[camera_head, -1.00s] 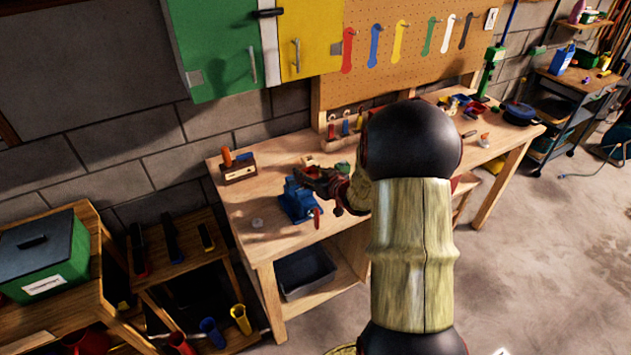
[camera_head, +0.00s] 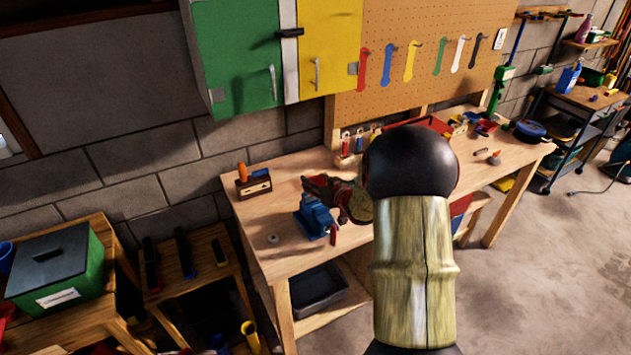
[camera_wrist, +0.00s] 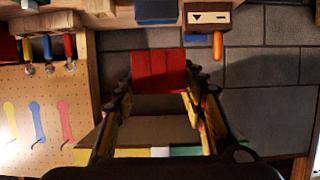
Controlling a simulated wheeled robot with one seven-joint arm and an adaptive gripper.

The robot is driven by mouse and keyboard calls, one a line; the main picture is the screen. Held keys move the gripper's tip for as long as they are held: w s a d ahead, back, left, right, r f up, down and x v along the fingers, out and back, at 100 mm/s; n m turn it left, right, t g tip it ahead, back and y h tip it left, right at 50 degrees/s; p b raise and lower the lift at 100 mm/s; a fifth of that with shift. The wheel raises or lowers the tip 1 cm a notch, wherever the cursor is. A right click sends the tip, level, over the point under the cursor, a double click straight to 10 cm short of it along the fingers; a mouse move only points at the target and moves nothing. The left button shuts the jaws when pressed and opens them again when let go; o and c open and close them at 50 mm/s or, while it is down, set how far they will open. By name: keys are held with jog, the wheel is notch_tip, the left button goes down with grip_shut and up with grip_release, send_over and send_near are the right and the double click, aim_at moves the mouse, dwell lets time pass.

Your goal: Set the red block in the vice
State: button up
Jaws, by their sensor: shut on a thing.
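The red block (camera_wrist: 158,72) is held between the fingers of my gripper (camera_wrist: 160,92) in the wrist view, its broad face toward the camera. In the head view my gripper (camera_head: 309,186) hovers just above and behind the blue vice (camera_head: 314,220), which stands at the front edge of the workbench. The block is hard to make out there against the dark gripper. A blue shape at the top of the wrist view may be part of the vice; I cannot tell. The space between the vice jaws is not clear.
A wooden holder (camera_head: 254,186) with an orange-handled tool stands left of the vice on the workbench (camera_head: 275,258). A small pale round piece (camera_head: 273,239) lies near the front left. Green and yellow cabinets (camera_head: 235,60) and a pegboard (camera_head: 430,50) hang behind.

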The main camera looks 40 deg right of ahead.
aim_at(318, 206)
jog(key=shift+f+b, duration=2.55)
jog(key=shift+f, duration=1.2)
jog(key=shift+s+a+f+b, duration=0.15)
jog(key=shift+s+f+b, duration=0.1)
jog(key=shift+f, duration=0.35)
jog(key=shift+s+a+f+b, duration=0.15)
jog(key=shift+f+b, duration=0.1)
jog(key=shift+f, duration=0.35)
jog(key=o, duration=1.2)
jog(key=shift+d+f, duration=0.1)
jog(key=shift+d, duration=0.05)
jog(key=shift+o, duration=0.2)
jog(key=shift+w, duration=0.1)
jog(key=v, duration=0.4)
jog(key=r+v, duration=0.1)
jog(key=v, duration=0.3)
jog(key=r+v, duration=0.1)
jog(key=v, duration=0.3)
jog(key=shift+w+d+r, duration=0.25)
jog(key=shift+w+d, duration=0.1)
jog(key=shift+d, duration=0.05)
